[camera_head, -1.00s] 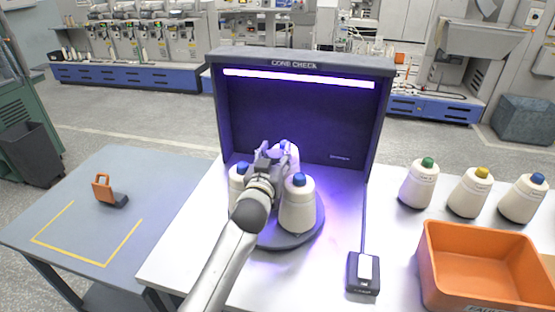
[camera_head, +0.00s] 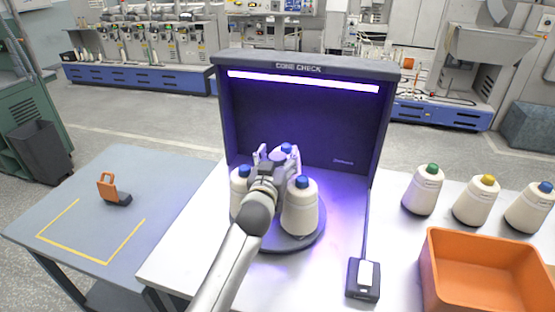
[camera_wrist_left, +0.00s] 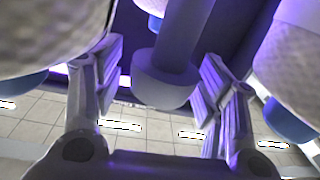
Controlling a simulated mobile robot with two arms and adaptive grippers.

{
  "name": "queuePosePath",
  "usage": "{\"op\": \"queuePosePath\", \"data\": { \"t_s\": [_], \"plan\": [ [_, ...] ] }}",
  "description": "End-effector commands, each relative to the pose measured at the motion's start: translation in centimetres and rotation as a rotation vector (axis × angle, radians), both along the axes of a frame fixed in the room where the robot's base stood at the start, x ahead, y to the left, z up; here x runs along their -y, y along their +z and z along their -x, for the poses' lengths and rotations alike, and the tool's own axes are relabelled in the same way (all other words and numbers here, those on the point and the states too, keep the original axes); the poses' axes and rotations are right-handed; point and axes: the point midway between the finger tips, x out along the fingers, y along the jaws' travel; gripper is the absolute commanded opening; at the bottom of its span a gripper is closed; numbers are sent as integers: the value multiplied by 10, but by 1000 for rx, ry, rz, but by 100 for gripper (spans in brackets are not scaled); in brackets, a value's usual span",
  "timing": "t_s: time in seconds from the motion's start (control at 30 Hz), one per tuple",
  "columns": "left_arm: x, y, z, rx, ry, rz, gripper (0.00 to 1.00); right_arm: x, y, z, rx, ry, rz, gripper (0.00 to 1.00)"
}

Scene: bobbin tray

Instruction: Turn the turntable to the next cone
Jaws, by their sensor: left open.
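The round grey turntable (camera_head: 290,240) stands in front of the lit check booth. It carries cream yarn cones with blue tips: one at the right (camera_head: 300,208), one at the left (camera_head: 238,190) and one at the back (camera_head: 287,149). My left gripper (camera_head: 277,157) is above the middle of the turntable, among the cones, and partly hides them. In the left wrist view its open fingers (camera_wrist_left: 160,90) stand on either side of a grey post with a wider end (camera_wrist_left: 165,80). A gap shows on both sides of the post. My right gripper is not in view.
A small dark device with a pale top (camera_head: 363,279) lies at the front right. An orange bin (camera_head: 480,240) and three cones with green (camera_head: 423,190), yellow and blue tips stand further right.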

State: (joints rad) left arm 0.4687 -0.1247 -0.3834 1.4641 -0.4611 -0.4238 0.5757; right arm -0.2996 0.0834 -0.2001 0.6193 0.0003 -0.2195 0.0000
Motion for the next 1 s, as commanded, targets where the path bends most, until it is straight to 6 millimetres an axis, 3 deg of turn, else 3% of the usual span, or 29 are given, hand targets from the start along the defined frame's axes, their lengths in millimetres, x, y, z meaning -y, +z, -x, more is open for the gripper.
{"op": "queuePosePath", "data": {
  "t_s": [0.23,0.7,1.0],
  "plan": [
    [-4,-2,16,-2,1,0,64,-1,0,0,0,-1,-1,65],
    [-18,-1,87,0,-1,2,64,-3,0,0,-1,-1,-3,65],
    [-24,-1,115,0,-2,0,64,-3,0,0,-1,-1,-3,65]
  ]
}}
